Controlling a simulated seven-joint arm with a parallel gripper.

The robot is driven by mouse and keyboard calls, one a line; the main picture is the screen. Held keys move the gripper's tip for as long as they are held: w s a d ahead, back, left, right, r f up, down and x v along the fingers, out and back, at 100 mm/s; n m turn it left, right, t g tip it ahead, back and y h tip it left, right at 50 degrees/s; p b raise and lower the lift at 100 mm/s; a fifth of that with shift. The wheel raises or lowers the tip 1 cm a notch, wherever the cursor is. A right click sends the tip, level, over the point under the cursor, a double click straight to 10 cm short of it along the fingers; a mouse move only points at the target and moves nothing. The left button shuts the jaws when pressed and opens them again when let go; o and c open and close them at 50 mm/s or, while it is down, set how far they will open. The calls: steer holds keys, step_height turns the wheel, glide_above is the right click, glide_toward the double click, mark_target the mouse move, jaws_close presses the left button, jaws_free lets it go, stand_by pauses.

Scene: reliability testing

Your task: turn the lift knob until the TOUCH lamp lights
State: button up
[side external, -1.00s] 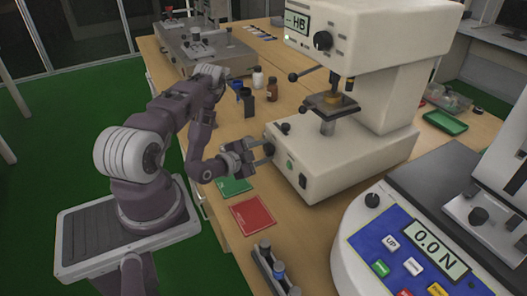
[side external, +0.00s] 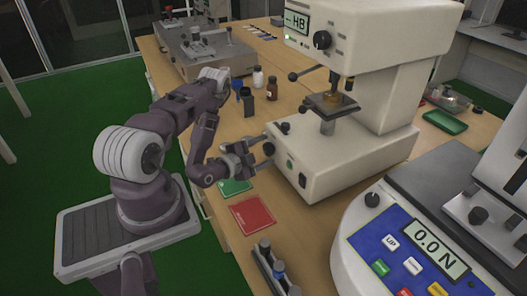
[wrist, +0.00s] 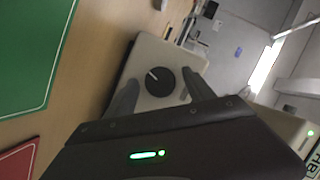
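The lift knob (wrist: 160,81), black with a white pointer line, sits on a pale panel in the wrist view. My gripper (wrist: 160,77) has its two fingers apart, one on each side of the knob, with visible gaps. In the side view my gripper (side external: 260,154) is at the left front of the tester's base, hiding most of the knob. A small round indicator (side external: 290,165) is on the base's front; its label is unreadable, so I cannot tell whether it is the TOUCH lamp.
A green mat (side external: 234,186) and a red mat (side external: 252,214) lie below my gripper. Bottles (side external: 272,90) stand behind it. A force gauge reading 0.0 N (side external: 435,245) stands at the front right. A rack (side external: 272,270) is at the table's front.

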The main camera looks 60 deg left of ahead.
mark_target(265, 150)
steer(key=v, duration=0.5)
steer(key=shift+a+f, duration=0.1)
step_height(265, 150, up, 7)
stand_by(1.9)
